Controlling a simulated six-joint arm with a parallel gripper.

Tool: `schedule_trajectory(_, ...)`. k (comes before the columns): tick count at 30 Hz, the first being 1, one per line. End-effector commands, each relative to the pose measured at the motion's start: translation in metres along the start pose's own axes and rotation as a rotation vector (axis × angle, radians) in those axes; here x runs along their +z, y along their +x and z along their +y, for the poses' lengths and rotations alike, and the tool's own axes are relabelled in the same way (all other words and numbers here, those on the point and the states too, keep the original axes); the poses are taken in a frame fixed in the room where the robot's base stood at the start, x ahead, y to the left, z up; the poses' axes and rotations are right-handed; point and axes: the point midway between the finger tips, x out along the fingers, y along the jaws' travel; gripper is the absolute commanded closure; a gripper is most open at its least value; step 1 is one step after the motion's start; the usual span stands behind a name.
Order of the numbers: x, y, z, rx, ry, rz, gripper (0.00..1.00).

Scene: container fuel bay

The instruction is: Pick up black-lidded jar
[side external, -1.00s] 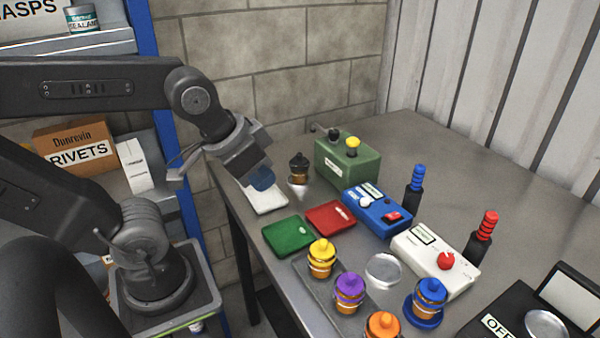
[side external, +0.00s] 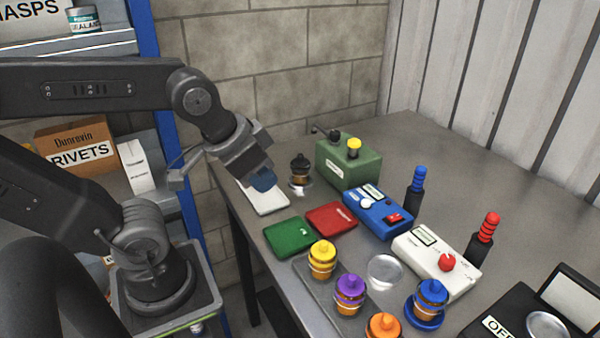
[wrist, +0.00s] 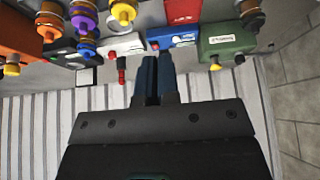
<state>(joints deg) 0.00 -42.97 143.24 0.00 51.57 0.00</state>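The black-lidded jar (side external: 299,166) stands upright at the back left of the metal table, on or beside a small clear disc. It has an amber body and a black top. In the wrist view, a dark-topped amber jar (wrist: 250,14) shows at the upper right edge, partly cut off. My gripper (side external: 263,181) is to the left of the jar, apart from it, above the white flat plate (side external: 268,204). In the wrist view, its blue fingers (wrist: 153,75) are close together with nothing visible between them.
A green box (side external: 347,162) with a yellow knob stands just right of the jar. Green (side external: 288,237) and red (side external: 331,218) flat plates lie in front. Blue (side external: 377,212) and white (side external: 436,261) boxes and several coloured-lidded jars stand nearer. The back right table is clear.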

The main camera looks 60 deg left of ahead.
Motion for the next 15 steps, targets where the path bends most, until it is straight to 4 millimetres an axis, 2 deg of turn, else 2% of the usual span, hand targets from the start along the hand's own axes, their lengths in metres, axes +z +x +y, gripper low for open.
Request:
schedule_trajectory(2, 0.0, 0.0, 0.0, 0.0, 0.0, 0.0, 0.89)
schedule_trajectory(15, 0.0, 0.0, 0.0, 0.0, 0.0, 0.0, 0.47)
